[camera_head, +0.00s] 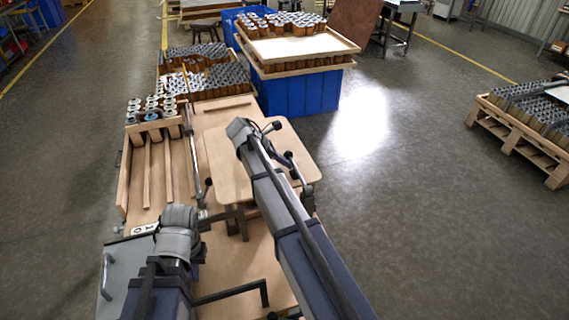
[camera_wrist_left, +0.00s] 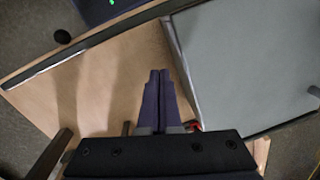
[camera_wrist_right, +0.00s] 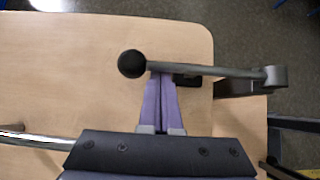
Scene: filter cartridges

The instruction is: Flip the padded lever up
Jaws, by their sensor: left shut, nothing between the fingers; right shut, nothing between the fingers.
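In the right wrist view a grey lever (camera_wrist_right: 215,70) with a black ball knob lies across the picture above the wooden board. Its pivot is at the right, and a dark pad (camera_wrist_right: 188,79) shows under the bar. My right gripper (camera_wrist_right: 160,78) is shut and empty, its fingertips at the bar just right of the knob. I cannot tell whether they touch it. My left gripper (camera_wrist_left: 160,75) is shut and empty over bare wood beside a grey panel. In the head view my arms hide both fingertips and much of the lever area.
A wooden rack with slats (camera_head: 126,180) and several cartridges stands at the left. A blue bin (camera_head: 285,97) carries a cartridge tray behind the table. A loaded pallet (camera_head: 515,140) stands far right. The grey panel (camera_wrist_left: 245,65) lies right of my left fingers.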

